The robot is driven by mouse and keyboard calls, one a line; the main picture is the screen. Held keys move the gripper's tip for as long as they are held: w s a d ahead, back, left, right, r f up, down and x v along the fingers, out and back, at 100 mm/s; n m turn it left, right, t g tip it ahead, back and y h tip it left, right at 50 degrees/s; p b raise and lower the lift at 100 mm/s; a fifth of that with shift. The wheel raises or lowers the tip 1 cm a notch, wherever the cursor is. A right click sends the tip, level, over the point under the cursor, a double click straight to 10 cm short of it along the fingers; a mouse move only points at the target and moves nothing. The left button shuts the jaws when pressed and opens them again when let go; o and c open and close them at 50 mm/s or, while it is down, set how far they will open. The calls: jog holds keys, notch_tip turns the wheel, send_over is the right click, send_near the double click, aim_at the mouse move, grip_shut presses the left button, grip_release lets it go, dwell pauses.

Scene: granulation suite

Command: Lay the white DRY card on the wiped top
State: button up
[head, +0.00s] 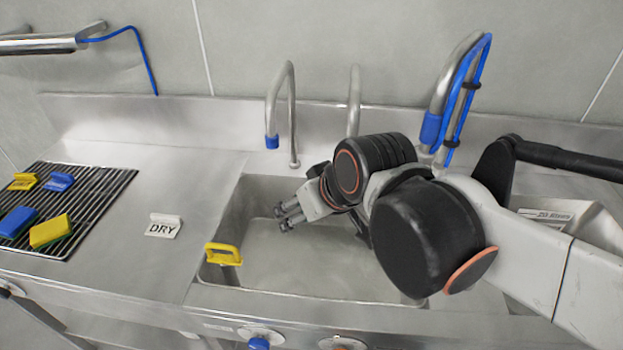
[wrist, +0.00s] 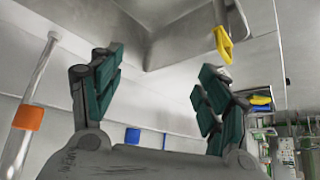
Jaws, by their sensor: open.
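The white DRY card (head: 163,227) is on the bare steel top (head: 150,175) left of the sink, with its black letters facing me and a raised white grip along its back edge. My gripper (head: 287,213) is over the left part of the sink, to the right of the card and apart from it. Its fingers point left. In the wrist view my gripper (wrist: 161,65) is open, with teal pads spread and nothing between them. The card cannot be made out in the wrist view.
A yellow handled piece (head: 223,254) is at the sink's (head: 300,275) front left corner. A black rack (head: 75,190) at the left holds blue and yellow pieces. Taps (head: 290,110) rise behind the sink. Steel between rack and sink is clear around the card.

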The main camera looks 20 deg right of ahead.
jog(key=shift+m+h, duration=0.6)
jog(key=shift+m, duration=0.1)
jog(key=shift+s+d+r, duration=0.1)
jog(key=shift+s+d, duration=0.6)
jog(key=shift+s, duration=0.2)
jog(key=shift+s+d, duration=0.65)
jog(key=shift+s, duration=0.2)
